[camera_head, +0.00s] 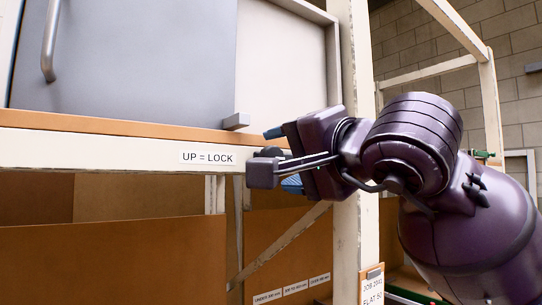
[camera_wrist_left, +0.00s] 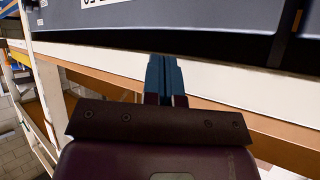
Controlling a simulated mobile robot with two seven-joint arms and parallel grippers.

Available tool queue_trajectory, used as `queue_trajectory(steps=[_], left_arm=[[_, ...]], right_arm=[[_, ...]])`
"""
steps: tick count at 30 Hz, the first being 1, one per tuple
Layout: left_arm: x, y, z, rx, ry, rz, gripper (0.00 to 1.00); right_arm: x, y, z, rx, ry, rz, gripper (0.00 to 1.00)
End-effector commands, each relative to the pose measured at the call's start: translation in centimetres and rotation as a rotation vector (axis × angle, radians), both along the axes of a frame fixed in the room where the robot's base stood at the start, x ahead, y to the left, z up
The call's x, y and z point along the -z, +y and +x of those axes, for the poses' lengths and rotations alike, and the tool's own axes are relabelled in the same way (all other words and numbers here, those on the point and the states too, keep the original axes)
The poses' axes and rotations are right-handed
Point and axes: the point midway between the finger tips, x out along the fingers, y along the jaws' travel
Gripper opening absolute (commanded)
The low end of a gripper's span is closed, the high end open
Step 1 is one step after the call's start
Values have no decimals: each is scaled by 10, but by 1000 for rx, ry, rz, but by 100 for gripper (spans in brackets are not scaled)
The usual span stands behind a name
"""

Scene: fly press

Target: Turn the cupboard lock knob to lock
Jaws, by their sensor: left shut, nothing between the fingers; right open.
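The cupboard (camera_head: 130,60) has a grey door above a cream rail with a sign (camera_head: 208,157) reading "UP = LOCK". Right of the sign, a small dark rounded shape (camera_head: 269,152), probably the lock knob, shows partly between the fingers of my right gripper (camera_head: 282,158). The gripper is open, with one blue fingertip above the shape and one below. Whether they touch it, and which way the knob is turned, I cannot tell. My left gripper (camera_wrist_left: 165,80) shows only in the left wrist view, with its blue fingers together and empty.
A grey block (camera_head: 236,122) sits on the wooden ledge by the door's lower right corner. A cream post (camera_head: 352,130) stands behind my right wrist. Brown bins (camera_head: 110,260) fill the space below the rail. In the left wrist view, a cream rail (camera_wrist_left: 240,110) runs past the fingertips.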

Motion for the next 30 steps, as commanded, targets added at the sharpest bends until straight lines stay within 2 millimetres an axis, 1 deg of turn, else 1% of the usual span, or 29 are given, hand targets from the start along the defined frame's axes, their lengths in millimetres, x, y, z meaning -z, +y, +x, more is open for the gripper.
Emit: queue_trajectory(steps=[3,9,13,20,21,26,30], left_arm=[[-3,0,0,-1,-1,1,0],[-4,1,-2,-2,1,0,0],[-5,1,-2,-2,2,0,0],[-4,1,-2,-2,2,0,0],[-4,1,-2,-2,2,0,0],[-4,1,-1,-2,1,0,0],[-5,0,0,-1,-1,1,0]], right_arm=[[0,11,14,-1,2,1,65],[0,22,29,-1,0,0,65],[0,24,33,-1,0,-2,65],[0,24,34,-1,0,-2,65],[0,25,33,-1,-1,-2,63],[0,24,33,-1,-1,-2,39],[0,24,33,0,-1,-2,17]])
